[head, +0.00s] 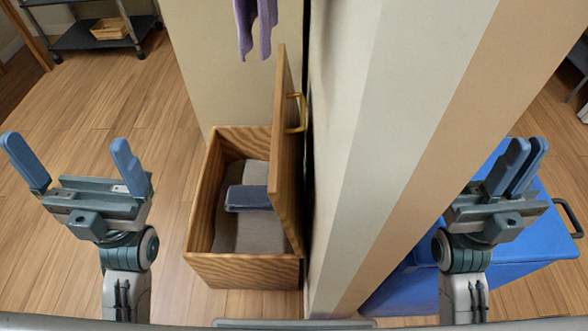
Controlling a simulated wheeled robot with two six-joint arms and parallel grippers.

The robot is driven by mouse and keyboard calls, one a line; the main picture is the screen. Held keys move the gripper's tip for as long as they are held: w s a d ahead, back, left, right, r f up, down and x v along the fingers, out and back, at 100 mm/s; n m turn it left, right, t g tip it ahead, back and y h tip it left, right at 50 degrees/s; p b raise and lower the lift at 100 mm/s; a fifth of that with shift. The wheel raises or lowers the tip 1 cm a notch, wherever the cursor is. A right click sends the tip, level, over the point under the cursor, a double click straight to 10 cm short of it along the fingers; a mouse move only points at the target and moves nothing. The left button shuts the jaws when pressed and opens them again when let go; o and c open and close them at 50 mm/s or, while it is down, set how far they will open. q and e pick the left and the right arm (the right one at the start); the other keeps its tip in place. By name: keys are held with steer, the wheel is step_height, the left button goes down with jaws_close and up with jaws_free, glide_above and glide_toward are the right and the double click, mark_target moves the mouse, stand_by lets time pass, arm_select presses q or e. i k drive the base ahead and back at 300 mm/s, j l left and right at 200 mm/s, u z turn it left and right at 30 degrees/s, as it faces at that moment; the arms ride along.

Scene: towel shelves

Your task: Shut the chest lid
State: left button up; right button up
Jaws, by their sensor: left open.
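The wooden chest (242,270) stands on the floor near the middle of the head view. Its lid (284,150) is open and stands nearly upright along the chest's right side, close to the wall. A brass handle (298,113) is on the lid's right-hand face. Inside the chest lie a grey cloth (240,232) and a folded dark blue cloth (248,198). My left gripper (72,155) is open and empty, to the left of the chest and apart from it. My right gripper (524,158) is shut and empty, beyond the wall on the right.
A striped wall or pillar (375,130) rises just right of the lid. A blue bin (520,258) with a dark handle stands behind my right gripper. A purple towel (255,25) hangs above the chest. A shelf cart (95,35) stands at the far left. The floor left of the chest is clear.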

mark_target(285, 186)
steer(key=k+j, duration=0.55)
steer(key=j, duration=0.35)
steer(key=k+j, duration=0.1)
steer(key=j, duration=0.4)
steer(key=z, duration=0.05)
